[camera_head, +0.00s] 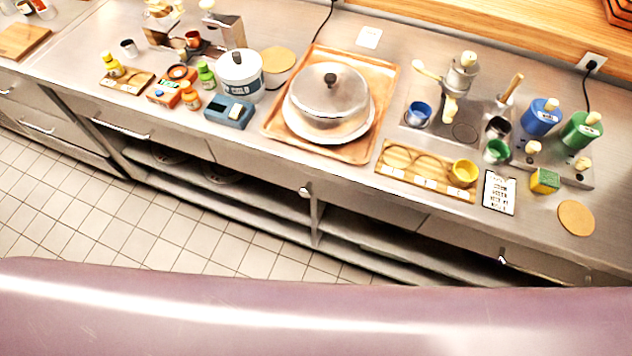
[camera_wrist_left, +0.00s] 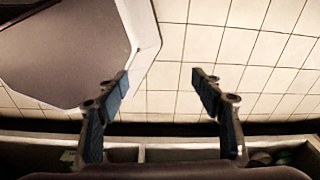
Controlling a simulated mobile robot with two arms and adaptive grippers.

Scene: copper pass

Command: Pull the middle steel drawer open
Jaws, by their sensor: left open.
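Steel drawer fronts run under the counter edge in the head view. One drawer front with a long bar handle (camera_head: 120,131) is left of centre and looks closed. A small bright pull (camera_head: 305,191) shows near the middle of the counter front, and another small pull (camera_head: 502,259) further right. I cannot tell for certain which front is the middle drawer. My left gripper (camera_wrist_left: 162,88) shows only in the left wrist view. Its fingers are wide apart and empty, over floor tiles, touching no handle. My right gripper is in neither view.
The steel counter (camera_head: 240,147) carries a copper tray (camera_head: 270,125) with a domed lid (camera_head: 329,90), a white pot (camera_head: 240,75), a wooden cup rack (camera_head: 400,178) and several canisters. Open shelves (camera_head: 240,190) lie below. The tiled floor (camera_head: 150,235) in front is clear.

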